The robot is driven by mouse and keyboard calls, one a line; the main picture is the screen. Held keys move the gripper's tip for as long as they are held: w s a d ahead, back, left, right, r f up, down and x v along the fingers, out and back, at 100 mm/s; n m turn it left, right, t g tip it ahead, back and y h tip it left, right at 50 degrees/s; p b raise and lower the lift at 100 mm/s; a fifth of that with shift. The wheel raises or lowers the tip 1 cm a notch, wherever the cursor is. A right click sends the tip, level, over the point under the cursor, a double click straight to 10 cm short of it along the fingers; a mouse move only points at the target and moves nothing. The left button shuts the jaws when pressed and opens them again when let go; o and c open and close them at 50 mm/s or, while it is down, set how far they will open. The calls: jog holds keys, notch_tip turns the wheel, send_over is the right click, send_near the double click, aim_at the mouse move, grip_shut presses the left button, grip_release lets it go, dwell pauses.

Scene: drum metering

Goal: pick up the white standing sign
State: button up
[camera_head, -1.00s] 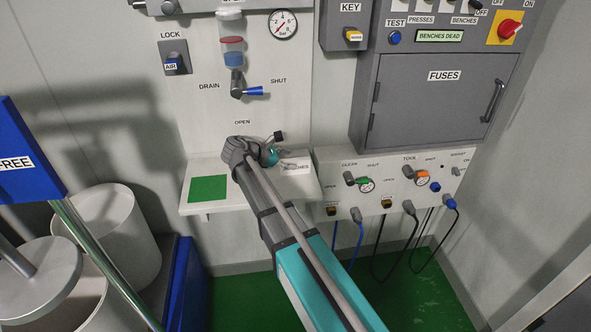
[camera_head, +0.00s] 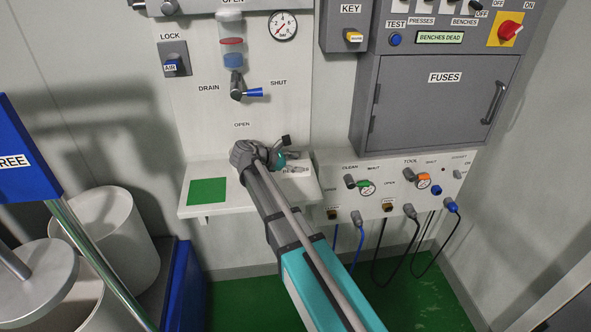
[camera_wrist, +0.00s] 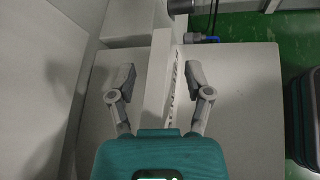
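The white standing sign (camera_wrist: 158,85) stands on the pale shelf (camera_wrist: 240,110), with dark lettering on its right face in the wrist view. My gripper (camera_wrist: 158,82) is open, with one finger on each side of the sign. Gaps show between the fingers and the sign, so it is not clamped. In the head view my gripper (camera_head: 285,157) is over the right part of the shelf (camera_head: 240,199). It covers most of the sign (camera_head: 297,170) there, leaving only a small lettered part in sight.
A green square (camera_head: 207,191) marks the shelf's left part. A white panel (camera_head: 335,170) with valves, gauges and hoses adjoins the shelf on the right. The drain valve (camera_head: 240,90) is on the wall above. White drums and a blue FREE sign (camera_head: 22,155) stand at left.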

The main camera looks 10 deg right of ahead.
grip_shut()
jog(key=shift+r, duration=0.15)
jog(key=shift+r+p, duration=0.95)
jog(key=shift+p, duration=0.2)
jog(key=s+r+p, duration=1)
jog(key=s, duration=0.4)
jog(key=shift+d+r+p, duration=0.35)
jog(key=shift+r, duration=0.05)
